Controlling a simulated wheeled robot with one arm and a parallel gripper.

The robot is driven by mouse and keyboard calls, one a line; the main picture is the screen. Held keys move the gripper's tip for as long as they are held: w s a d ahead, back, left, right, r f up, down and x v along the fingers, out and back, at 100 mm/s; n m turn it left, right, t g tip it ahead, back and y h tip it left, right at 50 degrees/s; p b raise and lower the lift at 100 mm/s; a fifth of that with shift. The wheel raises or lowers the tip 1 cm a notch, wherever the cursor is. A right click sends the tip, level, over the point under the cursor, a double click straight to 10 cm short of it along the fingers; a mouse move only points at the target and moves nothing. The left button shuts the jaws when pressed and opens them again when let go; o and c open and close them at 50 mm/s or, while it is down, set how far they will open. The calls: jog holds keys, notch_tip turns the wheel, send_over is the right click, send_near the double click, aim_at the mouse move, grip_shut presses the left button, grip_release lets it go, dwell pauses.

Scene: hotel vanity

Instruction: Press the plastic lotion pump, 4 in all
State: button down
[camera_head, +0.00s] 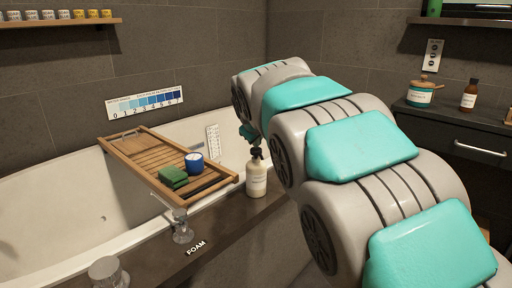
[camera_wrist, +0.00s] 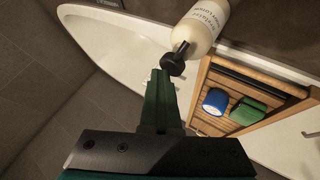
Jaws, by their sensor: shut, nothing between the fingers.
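The lotion bottle (camera_head: 257,179) is cream-white with a label and a black pump top (camera_head: 256,153). It stands upright on the dark ledge beside the tub. My gripper (camera_head: 249,134) is just above the pump top, partly hidden by my arm. In the wrist view the bottle (camera_wrist: 206,22) lies beyond the green fingertips of my gripper (camera_wrist: 160,76). The black pump head (camera_wrist: 174,60) is right by the fingertips. The fingers are shut and hold nothing. I cannot tell whether they touch the pump.
A brown bottle (camera_head: 469,96) and a teal jar (camera_head: 420,94) stand on the right counter.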

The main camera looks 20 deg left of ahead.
aim_at(257, 150)
jog(key=shift+f, duration=0.25)
jog(key=shift+r, duration=0.1)
jog(key=shift+r+p, duration=0.65)
jog(key=shift+r, duration=0.45)
jog(key=shift+r, duration=0.1)
notch_tip(257, 150, up, 5)
jog(key=p, duration=0.2)
jog(key=shift+p, duration=0.4)
dwell(0.4)
